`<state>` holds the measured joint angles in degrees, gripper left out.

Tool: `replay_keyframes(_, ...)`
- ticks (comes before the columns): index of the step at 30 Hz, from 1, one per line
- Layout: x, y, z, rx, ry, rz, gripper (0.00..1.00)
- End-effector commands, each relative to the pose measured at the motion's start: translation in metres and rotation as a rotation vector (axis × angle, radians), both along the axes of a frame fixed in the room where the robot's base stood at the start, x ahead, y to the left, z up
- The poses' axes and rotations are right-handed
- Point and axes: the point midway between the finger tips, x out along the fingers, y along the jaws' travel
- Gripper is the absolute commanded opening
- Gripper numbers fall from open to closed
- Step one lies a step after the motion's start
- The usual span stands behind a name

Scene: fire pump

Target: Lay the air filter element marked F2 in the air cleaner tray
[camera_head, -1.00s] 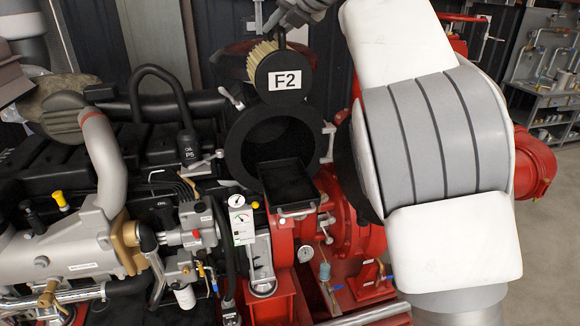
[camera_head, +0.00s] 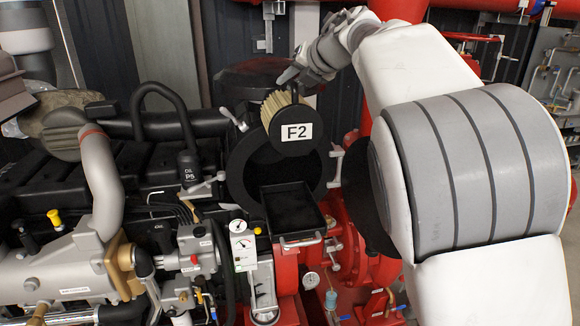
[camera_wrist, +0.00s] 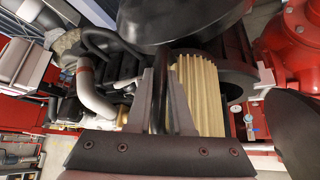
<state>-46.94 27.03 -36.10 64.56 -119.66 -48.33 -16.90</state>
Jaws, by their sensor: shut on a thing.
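The air filter element marked F2 (camera_head: 295,131) has a black end cap with a white label and pale pleated sides. My gripper (camera_head: 296,86) is shut on its black handle and holds it in the air, in front of the upper part of the round black air cleaner housing (camera_head: 238,170). The black air cleaner tray (camera_head: 292,212) sticks out below the housing's opening and looks empty. In the wrist view the pleats (camera_wrist: 198,95) show just beyond the fingers of my gripper (camera_wrist: 165,85). The tray cannot be made out there.
The engine with its grey pipe (camera_head: 98,180) is at the left. A gauge block (camera_head: 242,245) stands left of the tray, and small levers stick out beside the housing. Red pump parts (camera_head: 365,235) are at the right. The space directly above the tray is clear.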

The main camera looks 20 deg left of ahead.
Motion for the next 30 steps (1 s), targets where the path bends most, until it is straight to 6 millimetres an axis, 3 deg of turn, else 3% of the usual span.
replay_keyframes(3,-0.001,0.0,-0.035,0.002,0.003,0.0,0.0)
replay_keyframes(15,0.0,0.0,-0.137,0.001,0.001,-0.002,0.0)
replay_keyframes(23,0.0,0.0,-0.162,0.0,-0.001,-0.001,0.0)
replay_keyframes(30,0.0,0.0,-0.196,0.0,-0.001,-0.001,0.0)
